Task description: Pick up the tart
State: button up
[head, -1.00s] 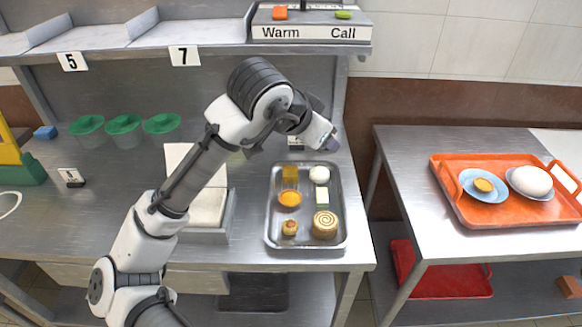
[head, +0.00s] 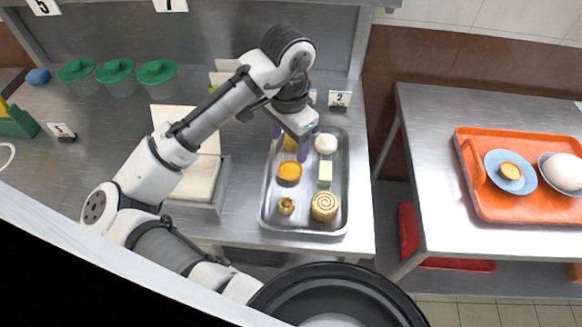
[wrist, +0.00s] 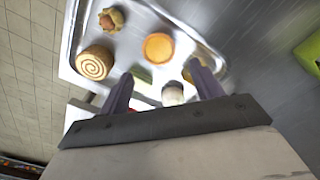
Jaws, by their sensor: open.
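An orange-topped round tart (head: 290,172) lies in the metal tray (head: 268,212), in its middle left part. It also shows in the wrist view (wrist: 158,47), beyond my fingertips. A similar small tart (head: 510,171) sits on a blue plate on the orange tray at right. My gripper (head: 290,148) is open over the back part of the metal tray, its fingers pointing down. In the wrist view my fingers (wrist: 160,76) stand apart with nothing gripped. The yellow block (head: 290,142) is partly hidden by my gripper.
The metal tray also holds a white bun (head: 326,143), a pale green block (head: 325,174), a spiral roll (head: 324,207) and a small dumpling (head: 286,206). An open white box (head: 205,190) stands left of it. A gap separates the counter from the right table (head: 425,130).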

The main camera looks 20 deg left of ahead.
notch_tip(320, 180, down, 9)
jog(key=shift+d+r+p, duration=0.1)
jog(key=shift+d+p, duration=0.05)
jog(key=shift+p, duration=0.3)
jog(key=c, duration=0.7)
jog(key=shift+c, duration=0.2)
